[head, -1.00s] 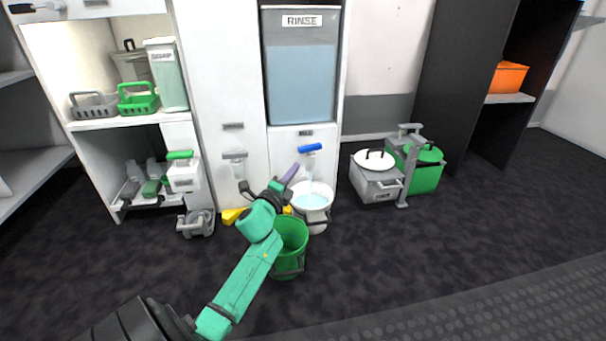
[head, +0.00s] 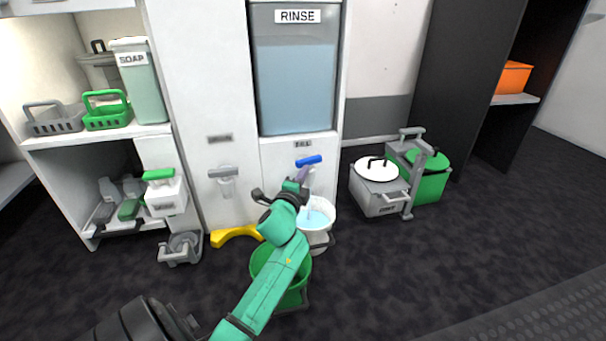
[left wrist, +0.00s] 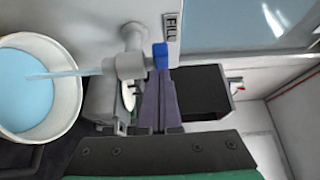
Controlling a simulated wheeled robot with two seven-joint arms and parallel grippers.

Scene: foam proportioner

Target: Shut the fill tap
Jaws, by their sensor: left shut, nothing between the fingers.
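The fill tap has a blue lever (head: 309,161) and sits on the white cabinet below the rinse tank. In the left wrist view its blue lever (left wrist: 160,56) is beside the grey tap body (left wrist: 125,67), under the FILL label. A stream of water runs from the spout into the white bucket (head: 327,210), which holds light blue water. My left gripper (head: 303,174) is shut and empty, its purple fingers just below the lever. In the left wrist view the fingertips (left wrist: 160,78) are right by the lever; I cannot tell whether they touch it. My right gripper is not in view.
The rinse tank (head: 295,75) is above the tap. A grey tap (head: 222,172) is to the left. A green bucket (head: 262,268) stands below my left arm. A white lidded pot (head: 377,192) and a green one (head: 428,185) stand to the right.

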